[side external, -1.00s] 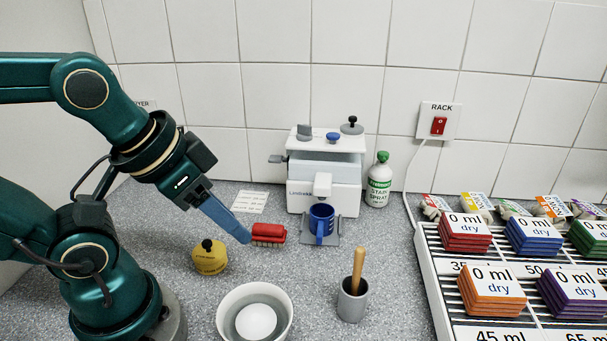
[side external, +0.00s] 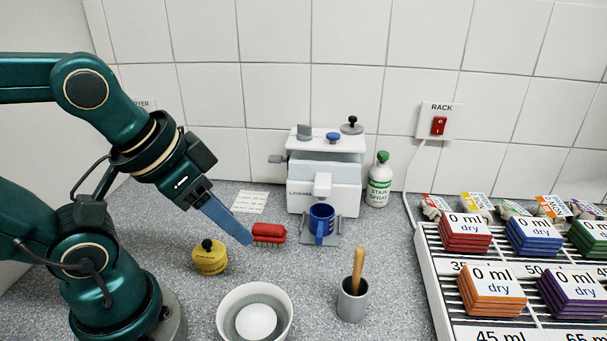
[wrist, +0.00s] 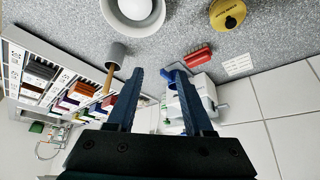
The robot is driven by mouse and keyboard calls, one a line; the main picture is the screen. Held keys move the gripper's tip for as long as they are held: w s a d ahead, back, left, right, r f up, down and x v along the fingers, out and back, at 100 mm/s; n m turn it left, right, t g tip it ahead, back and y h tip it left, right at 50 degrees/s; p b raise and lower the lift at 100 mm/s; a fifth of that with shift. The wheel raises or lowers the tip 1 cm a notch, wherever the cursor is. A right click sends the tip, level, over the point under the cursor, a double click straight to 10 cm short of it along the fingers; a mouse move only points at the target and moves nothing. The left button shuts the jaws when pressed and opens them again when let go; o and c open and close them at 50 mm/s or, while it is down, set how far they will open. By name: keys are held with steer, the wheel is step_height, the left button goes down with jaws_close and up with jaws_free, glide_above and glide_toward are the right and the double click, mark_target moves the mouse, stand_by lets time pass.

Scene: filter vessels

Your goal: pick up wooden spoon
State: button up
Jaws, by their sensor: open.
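The wooden spoon (side external: 358,268) stands upright in a grey cup (side external: 352,300) on the counter, with only its handle showing above the rim. The spoon handle (wrist: 108,82) and the grey cup (wrist: 117,51) also show in the wrist view, left of the fingers. My gripper (side external: 249,241) is left of the spoon and above the counter, near the red brush. In the wrist view my gripper (wrist: 160,75) has its two fingers apart with nothing held between them. The spoon's lower end is hidden inside the cup.
A white bowl (side external: 225,311) stands in front, between my arm and the cup. A red brush (side external: 270,233), a yellow container (side external: 210,262), a blue mug (side external: 321,216) at a white machine, and a spray bottle (side external: 379,182) stand around. A rack (side external: 428,262) with stacked blocks is at right.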

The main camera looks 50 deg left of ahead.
step_height(320, 180, up, 3)
steer(key=n+g, duration=0.3)
steer(key=n, duration=0.3)
glide_above(360, 252)
steer(key=s+a, duration=0.1)
steer(key=a, duration=0.4)
steer(key=shift+m+g+y, duration=0.3)
steer(key=shift+m+g, duration=0.2)
steer(key=shift+m, duration=0.1)
steer(key=d+f, duration=0.3)
steer(key=w+d+f, duration=0.1)
steer(key=f, duration=0.1)
steer(key=shift+d+f, duration=0.2)
steer(key=shift+d, duration=0.15)
steer(key=shift+s+d+f, duration=0.1)
steer(key=shift+d+f, duration=0.1)
steer(key=shift+f, duration=0.4)
steer(key=shift+w+a+f, duration=0.1)
steer(key=shift+w+f, duration=0.05)
steer(key=shift+f, duration=0.95)
steer(key=shift+w+a+f, duration=0.1)
steer(key=shift+w+f, duration=0.05)
steer(key=shift+f, duration=0.9)
